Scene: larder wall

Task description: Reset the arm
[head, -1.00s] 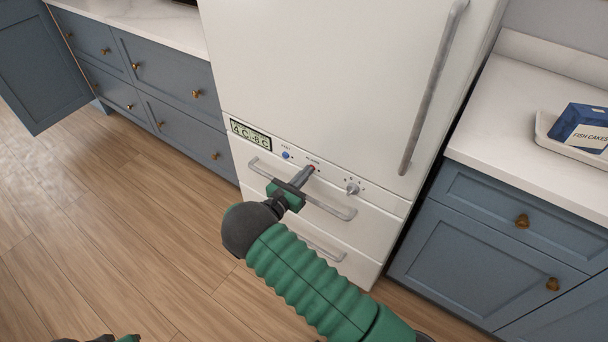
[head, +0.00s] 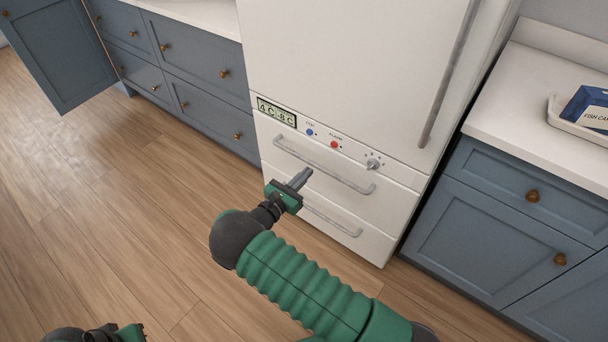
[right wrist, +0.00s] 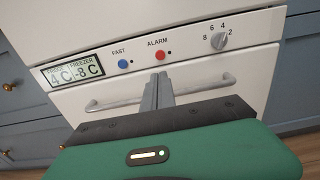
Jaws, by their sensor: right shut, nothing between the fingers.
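My right gripper (head: 300,177) is shut and empty, in front of the lower drawers of the white fridge (head: 350,70). It also shows in the right wrist view (right wrist: 160,82), its tip just below the red ALARM button (right wrist: 160,55) in the picture. In the head view it is clear of the red button (head: 334,144) and the blue FAST button (head: 309,132). My left gripper (head: 128,332) shows only in part at the bottom left edge, and its jaws cannot be made out.
The fridge has a display (head: 276,112), a dial (head: 373,163) and drawer handles (head: 320,165). Blue cabinets stand on both sides, with an open door (head: 50,50) at the left. A fish cakes box (head: 588,105) sits in a white tray (head: 560,123) on the right counter. The wooden floor is clear.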

